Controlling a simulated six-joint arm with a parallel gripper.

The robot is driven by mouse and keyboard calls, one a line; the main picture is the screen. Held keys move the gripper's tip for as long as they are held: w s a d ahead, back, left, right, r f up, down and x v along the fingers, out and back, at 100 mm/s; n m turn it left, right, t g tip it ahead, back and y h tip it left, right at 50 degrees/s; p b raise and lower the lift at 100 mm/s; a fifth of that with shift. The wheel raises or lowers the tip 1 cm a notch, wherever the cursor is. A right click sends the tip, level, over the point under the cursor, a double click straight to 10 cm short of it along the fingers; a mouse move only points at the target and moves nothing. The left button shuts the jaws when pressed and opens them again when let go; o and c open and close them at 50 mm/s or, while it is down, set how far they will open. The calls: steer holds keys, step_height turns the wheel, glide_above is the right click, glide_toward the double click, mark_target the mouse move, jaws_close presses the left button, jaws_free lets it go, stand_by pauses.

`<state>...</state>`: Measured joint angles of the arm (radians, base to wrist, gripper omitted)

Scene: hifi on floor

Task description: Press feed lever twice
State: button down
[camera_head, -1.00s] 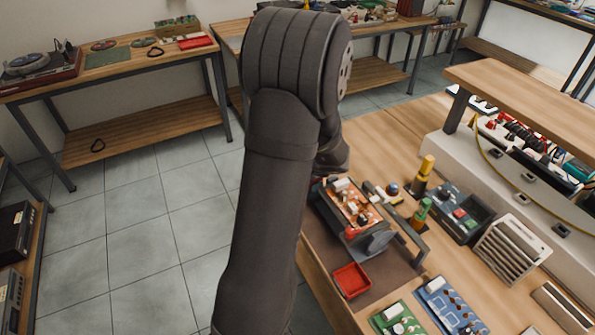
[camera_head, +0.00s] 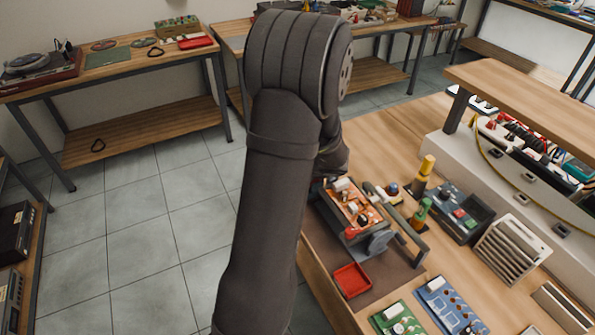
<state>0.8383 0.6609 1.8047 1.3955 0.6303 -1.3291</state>
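My dark grey arm (camera_head: 270,190) rises through the middle of the view and bends over toward the workbench. My gripper is hidden behind the arm, so its fingers do not show. On the bench just right of the arm stands a small fixture with an orange circuit board (camera_head: 355,207) on top. A red knob (camera_head: 350,232) sits at its front edge and a grey disc (camera_head: 380,241) at its side. A grey bar handle (camera_head: 414,246) lies along its right. I cannot tell which of these is the feed lever. No contact with the fixture is visible.
A red tray (camera_head: 352,280) lies in front of the fixture. Green (camera_head: 396,319) and blue (camera_head: 449,306) boards lie at the front. Yellow-topped (camera_head: 425,170) and green-topped (camera_head: 420,212) tools, a dark control box (camera_head: 461,212) and a slatted rack (camera_head: 510,249) stand to the right.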

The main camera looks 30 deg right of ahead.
steer(key=shift+s+a+f, duration=0.1)
steer(key=shift+s+f, duration=0.1)
steer(key=shift+f, duration=0.25)
steer(key=shift+s+f, duration=0.15)
steer(key=shift+f, duration=0.3)
stand_by(0.6)
steer(key=shift+d+r, duration=0.25)
steer(key=shift+r, duration=0.7)
steer(key=shift+d+r, duration=0.15)
steer(key=shift+r, duration=0.25)
step_height(320, 180, up, 4)
steer(key=shift+w+r, duration=0.1)
steer(key=shift+r, duration=0.15)
